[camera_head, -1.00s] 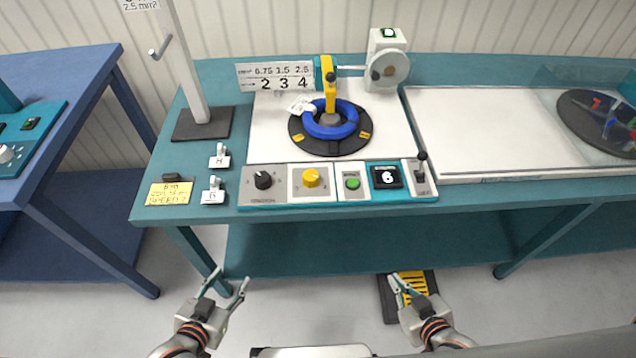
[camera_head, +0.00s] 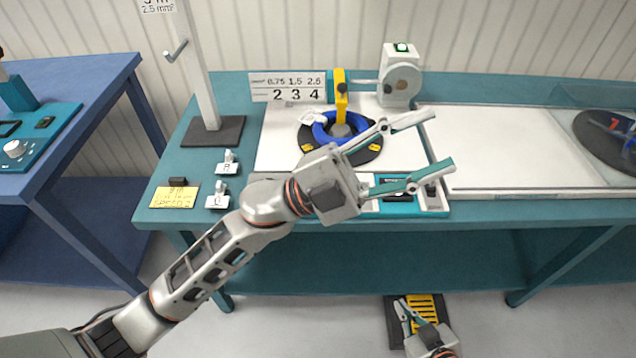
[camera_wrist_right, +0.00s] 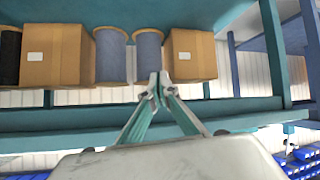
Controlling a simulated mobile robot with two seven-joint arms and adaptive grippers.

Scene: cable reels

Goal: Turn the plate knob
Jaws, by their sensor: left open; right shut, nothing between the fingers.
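The black round plate (camera_head: 304,141) carries a blue cable coil (camera_head: 322,133) on the bench. The control panel (camera_head: 432,201) below it is mostly covered by my left arm. Its black knob and yellow knob are hidden; part of the dark display (camera_head: 396,189) shows between the fingers. My left gripper (camera_head: 437,140) is open and empty, above the panel's right part and the white work surface, fingers pointing right. My right gripper (camera_head: 400,308) is low in front of the bench; in the right wrist view its fingertips (camera_wrist_right: 158,90) are together and empty.
A post with a hook (camera_head: 198,75) stands at the bench's left. Two small labelled hooks (camera_head: 227,163) and a yellow note (camera_head: 174,197) lie near the front-left edge. A yellow-striped pedal (camera_head: 427,305) is on the floor. Reels and boxes (camera_wrist_right: 195,55) show in the right wrist view.

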